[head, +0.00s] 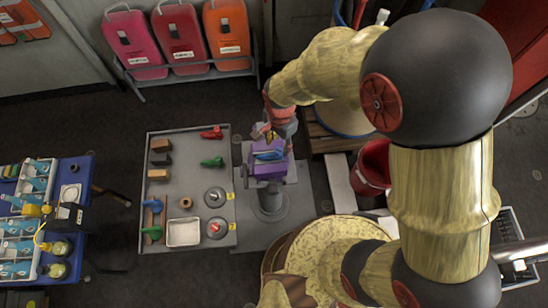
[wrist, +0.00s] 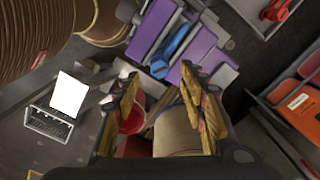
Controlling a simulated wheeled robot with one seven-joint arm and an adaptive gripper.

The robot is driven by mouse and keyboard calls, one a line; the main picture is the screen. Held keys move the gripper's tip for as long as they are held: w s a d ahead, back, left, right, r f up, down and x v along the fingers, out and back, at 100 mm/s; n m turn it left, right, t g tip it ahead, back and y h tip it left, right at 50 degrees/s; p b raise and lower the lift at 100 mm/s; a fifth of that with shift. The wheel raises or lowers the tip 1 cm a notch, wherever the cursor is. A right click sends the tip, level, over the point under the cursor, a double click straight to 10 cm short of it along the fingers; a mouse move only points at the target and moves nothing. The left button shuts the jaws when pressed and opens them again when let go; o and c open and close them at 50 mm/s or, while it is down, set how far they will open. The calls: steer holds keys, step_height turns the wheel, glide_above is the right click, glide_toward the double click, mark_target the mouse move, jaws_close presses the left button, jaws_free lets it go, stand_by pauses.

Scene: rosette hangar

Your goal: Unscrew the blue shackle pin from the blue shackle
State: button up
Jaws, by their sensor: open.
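The blue shackle (head: 268,155) sits at the top of a purple vise (head: 268,170) on a grey post. In the wrist view the shackle (wrist: 173,48) lies between the vise's purple jaws (wrist: 153,26). I cannot tell the blue shackle pin apart from the shackle in either view. My gripper (head: 264,132) is just behind and above the vise in the head view. In the wrist view my gripper (wrist: 160,76) is open and empty, its two fingers apart, with the shackle beyond the fingertips. I see no contact, though the exact gap is unclear.
Left of the vise, a grey table (head: 185,200) holds a red shackle-like part (head: 212,133), a green one (head: 212,162), blocks, round weights and a white tray (head: 184,232). A red bucket (head: 371,168) stands right. Colored cases (head: 178,35) line the back wall.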

mark_target(279, 151)
steer(key=shift+m, duration=0.6)
steer(key=shift+s+d+f+b, duration=0.1)
steer(key=shift+f+b, duration=0.6)
steer(key=shift+f, duration=0.3)
steer(key=shift+f, duration=0.1)
steer(key=shift+f+b, duration=0.65)
steer(key=shift+f, duration=0.2)
steer(key=shift+c, duration=1.1)
